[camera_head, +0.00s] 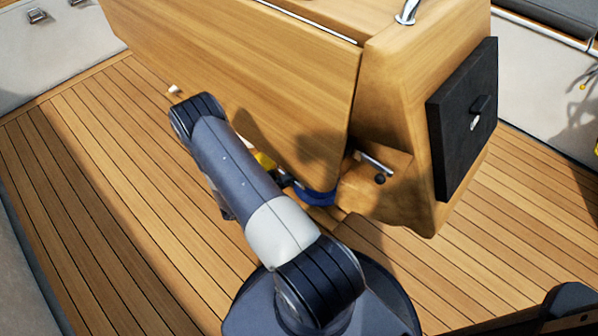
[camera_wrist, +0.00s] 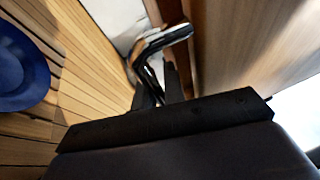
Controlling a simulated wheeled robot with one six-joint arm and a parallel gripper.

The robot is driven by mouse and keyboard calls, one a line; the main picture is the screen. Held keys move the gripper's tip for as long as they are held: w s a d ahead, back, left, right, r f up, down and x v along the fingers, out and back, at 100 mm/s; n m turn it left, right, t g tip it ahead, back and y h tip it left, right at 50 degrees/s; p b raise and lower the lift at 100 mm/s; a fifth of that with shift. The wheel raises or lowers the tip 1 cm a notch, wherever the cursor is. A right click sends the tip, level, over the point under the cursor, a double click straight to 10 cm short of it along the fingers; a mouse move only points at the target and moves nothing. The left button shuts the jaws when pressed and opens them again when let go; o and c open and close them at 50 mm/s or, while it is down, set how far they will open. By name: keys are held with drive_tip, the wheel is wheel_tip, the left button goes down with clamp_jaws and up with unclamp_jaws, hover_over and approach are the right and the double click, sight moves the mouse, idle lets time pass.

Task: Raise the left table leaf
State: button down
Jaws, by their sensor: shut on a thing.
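The left table leaf (camera_head: 250,70) is a broad wooden panel on the left side of the cockpit table (camera_head: 400,80). It hangs down steeply from the table's top. A wooden panel, apparently the leaf, also fills the right of the wrist view (camera_wrist: 265,45). My gripper (camera_wrist: 160,85) is shut on a bent, shiny metal handle (camera_wrist: 165,38) beside this panel. The grip itself is partly hidden. In the head view my arm stands in front of the leaf and hides the gripper.
A blue round object (camera_head: 320,198) lies low by the table's base; a blue dish-like thing shows in the wrist view (camera_wrist: 22,62). A yellow thing (camera_head: 264,160) is partly hidden by my arm. A black panel (camera_head: 465,115) is on the table's end. Planked floor (camera_head: 90,140) is clear at left.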

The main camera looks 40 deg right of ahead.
drive_tip(key=s+a+r+n+t+y+p, duration=0.1)
drive_tip(key=a+r+y+p, duration=0.3)
drive_tip(key=a, duration=0.7)
drive_tip(key=s+a+r+n+y+p, duration=0.1)
drive_tip(key=a+r+p, duration=0.5)
drive_tip(key=a, duration=0.4)
drive_tip(key=a+r+n+t+y+p, duration=0.1)
drive_tip(key=a+r+y+p, duration=0.35)
drive_tip(key=a, duration=0.65)
drive_tip(key=a+r+y+p, duration=0.1)
drive_tip(key=a+r+p, duration=0.3)
drive_tip(key=r+p, duration=0.3)
drive_tip(key=s+a+r+n+y+p, duration=0.1)
drive_tip(key=a+r+p, duration=0.4)
drive_tip(key=r, duration=0.9)
drive_tip(key=a+r+y+p, duration=0.3)
drive_tip(key=a+r+p, duration=0.2)
drive_tip(key=r+p, duration=0.3)
drive_tip(key=shift+s+r+n+p, duration=0.25)
drive_tip(key=shift+r+n+p, duration=0.05)
drive_tip(key=shift+r, duration=1.2)
drive_tip(key=shift+a+y, duration=0.1)
drive_tip(key=shift+y, duration=0.15)
drive_tip(key=c, duration=1.8)
unclamp_jaws()
drive_tip(key=shift+a+f, duration=0.1)
drive_tip(key=shift+o, duration=0.2)
